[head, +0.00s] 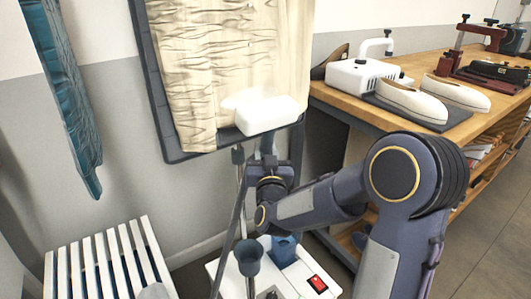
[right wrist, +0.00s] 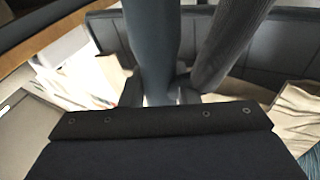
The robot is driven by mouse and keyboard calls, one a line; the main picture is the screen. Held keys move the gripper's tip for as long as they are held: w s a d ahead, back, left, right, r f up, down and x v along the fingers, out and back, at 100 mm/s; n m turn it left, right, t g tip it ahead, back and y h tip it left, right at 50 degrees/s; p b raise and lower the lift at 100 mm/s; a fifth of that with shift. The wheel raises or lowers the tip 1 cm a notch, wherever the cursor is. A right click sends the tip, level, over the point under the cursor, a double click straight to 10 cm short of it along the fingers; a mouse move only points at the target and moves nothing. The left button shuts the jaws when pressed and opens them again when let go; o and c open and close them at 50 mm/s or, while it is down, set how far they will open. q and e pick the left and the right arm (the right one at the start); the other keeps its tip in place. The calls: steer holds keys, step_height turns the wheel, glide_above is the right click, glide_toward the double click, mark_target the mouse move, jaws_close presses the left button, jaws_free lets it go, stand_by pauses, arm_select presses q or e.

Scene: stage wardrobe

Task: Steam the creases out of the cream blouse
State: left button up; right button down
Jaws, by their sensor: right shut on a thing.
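The cream blouse (head: 196,72) hangs against a dark upright board in the head view. Many wrinkles show on its left part and lower left. The strip at its right looks smoother. The white steamer head (head: 268,115) is at the blouse's lower right, with a faint white haze at its left end. Whether it touches the cloth I cannot tell. My right gripper (head: 268,158) is below it, shut on its handle. The right wrist view shows the blue-grey handle (right wrist: 152,45) and a ribbed hose (right wrist: 228,45) beside it. My left gripper is out of view.
The dark board (head: 160,110) backs the blouse. The white steamer base (head: 295,283) with a red switch (head: 318,284) stands below. A white slatted bench (head: 105,262) and teal cloth (head: 72,105) are left. A wooden workbench (head: 440,128) with shoes (head: 410,101) is right.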

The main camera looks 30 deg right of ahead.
steer(key=shift+r+p, duration=1.1)
steer(key=shift+r, duration=0.85)
steer(key=shift+r+p, duration=3.35)
steer(key=shift+r, duration=1.55)
steer(key=shift+r+p, duration=1.75)
steer(key=shift+r, duration=0.65)
steer(key=shift+r, duration=0.1)
steer(key=shift+r+p, duration=1.8)
steer(key=shift+r, duration=0.55)
step_height(320, 180, up, 5)
steer(key=p, duration=0.4)
glide_above(265, 101)
steer(key=shift+d+f, duration=0.1)
